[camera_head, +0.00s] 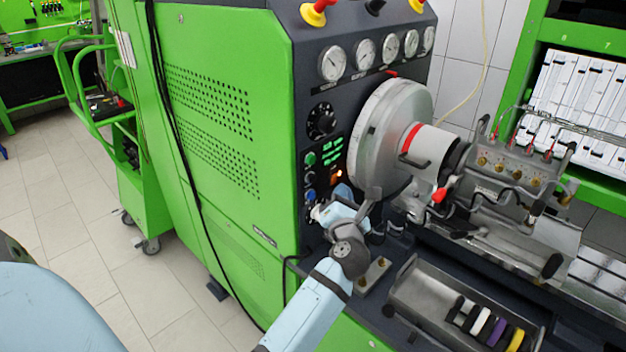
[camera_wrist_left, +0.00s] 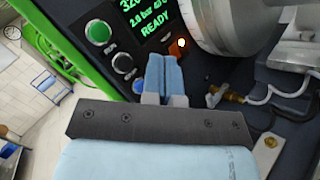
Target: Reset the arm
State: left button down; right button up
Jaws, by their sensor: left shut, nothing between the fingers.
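My left arm comes in from the bottom of the head view, and its gripper (camera_head: 318,213) is by the lower part of the dark control panel (camera_head: 322,150). In the left wrist view the two light-blue fingers (camera_wrist_left: 163,76) are together, with nothing between them. They point toward the panel, just below the green display (camera_wrist_left: 143,18) that reads READY. A green button (camera_wrist_left: 98,32) and a blue button (camera_wrist_left: 139,86) are beside the fingers. An orange lamp (camera_wrist_left: 181,43) is lit. Whether the fingertips touch the panel cannot be told. My right gripper is not in view.
A large round silver housing (camera_head: 385,135) stands right of the panel, with a pump (camera_head: 512,170) beyond it. A metal tray (camera_head: 425,290) with several coloured pieces lies on the bench. A green cart (camera_head: 140,180) stands left; the floor there is partly clear.

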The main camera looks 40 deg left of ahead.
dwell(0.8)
pick_arm(q)
jog(key=s+d+f+m+t+h+p, duration=0.2)
jog(key=s+d+f+m+h, duration=0.4)
jog(key=m, duration=0.8)
jog(key=s+d+f+m+t+h+p, duration=0.2)
jog(key=s+d+f+m+h, duration=0.25)
jog(key=d+m+h, duration=0.65)
jog(key=s+a+f+m+g+y+p, duration=0.1)
jog(key=s+a+f+m+g+p, duration=0.1)
jog(key=s+f+m+g, duration=0.6)
jog(key=s+f+m, duration=0.5)
jog(key=s+m, duration=0.1)
jog(key=s, duration=0.2)
jog(key=shift+m, duration=0.3)
jog(key=shift+a, duration=0.1)
